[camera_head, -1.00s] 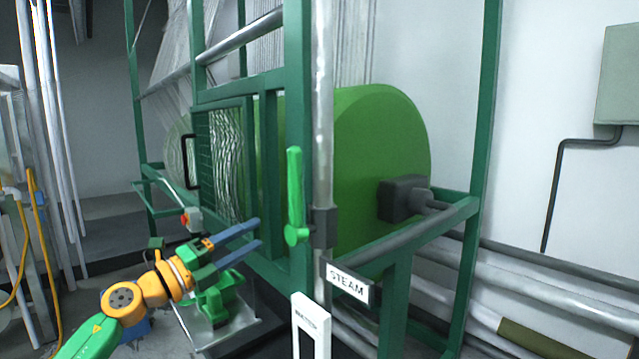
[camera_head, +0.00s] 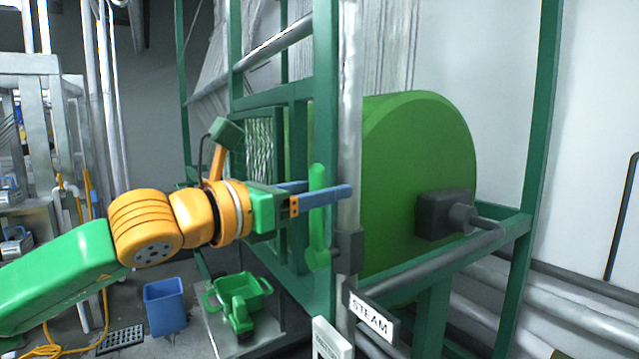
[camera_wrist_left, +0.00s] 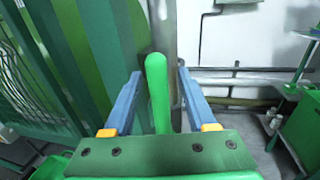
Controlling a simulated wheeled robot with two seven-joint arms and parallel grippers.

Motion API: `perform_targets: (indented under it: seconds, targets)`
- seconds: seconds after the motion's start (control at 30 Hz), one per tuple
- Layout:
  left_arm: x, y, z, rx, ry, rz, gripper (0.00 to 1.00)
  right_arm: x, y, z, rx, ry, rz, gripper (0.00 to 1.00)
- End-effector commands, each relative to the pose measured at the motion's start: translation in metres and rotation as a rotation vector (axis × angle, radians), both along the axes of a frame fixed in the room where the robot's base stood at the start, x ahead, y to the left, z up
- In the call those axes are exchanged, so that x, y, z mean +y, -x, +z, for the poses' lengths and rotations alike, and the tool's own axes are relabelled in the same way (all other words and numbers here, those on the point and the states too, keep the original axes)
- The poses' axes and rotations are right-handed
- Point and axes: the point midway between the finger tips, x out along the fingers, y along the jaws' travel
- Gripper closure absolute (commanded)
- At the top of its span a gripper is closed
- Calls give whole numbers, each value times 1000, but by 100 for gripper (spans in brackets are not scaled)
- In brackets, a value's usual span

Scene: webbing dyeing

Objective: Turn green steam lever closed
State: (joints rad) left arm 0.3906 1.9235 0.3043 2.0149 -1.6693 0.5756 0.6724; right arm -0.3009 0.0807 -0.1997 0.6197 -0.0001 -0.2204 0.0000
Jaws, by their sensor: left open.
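The green steam lever (camera_head: 317,225) stands upright on the vertical pipe, above the STEAM sign (camera_head: 371,317). My left gripper (camera_head: 325,191) is open at the lever's upper part, with one blue finger passing in front of it and the other reaching behind it. In the left wrist view the lever (camera_wrist_left: 157,92) stands between the two spread fingers of my left gripper (camera_wrist_left: 156,95), with a gap visible on each side. The lever's pivot is at its lower end, beside a dark clamp on the pipe. My right gripper is not in view.
The vertical steam pipe (camera_head: 348,120) and green machine frame (camera_head: 325,90) stand close behind the lever. A large green drum (camera_head: 415,150) is to the right. A green cart (camera_head: 240,300) and blue bin (camera_head: 165,306) are below my arm.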

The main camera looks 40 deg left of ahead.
Motion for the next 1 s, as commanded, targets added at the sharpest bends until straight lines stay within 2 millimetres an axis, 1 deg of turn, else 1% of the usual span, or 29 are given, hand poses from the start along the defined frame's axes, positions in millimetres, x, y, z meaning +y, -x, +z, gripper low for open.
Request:
perform_targets:
  seconds: [0.13,0.17,0.2,0.27,0.3,0.33,0.37,1.0]
  targets:
    - [0,0,0,0,1,0,43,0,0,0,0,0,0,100]
    - [0,0,0,0,1,0,51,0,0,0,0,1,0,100]
    - [0,0,0,0,1,0,62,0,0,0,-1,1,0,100]
    - [0,0,0,0,1,0,78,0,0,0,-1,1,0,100]
    - [0,0,0,0,1,0,89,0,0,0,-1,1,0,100]
    - [0,0,0,0,1,0,97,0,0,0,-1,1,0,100]
    - [0,0,0,0,1,0,100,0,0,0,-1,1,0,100]
    - [0,0,0,-1,1,0,100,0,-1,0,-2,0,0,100]
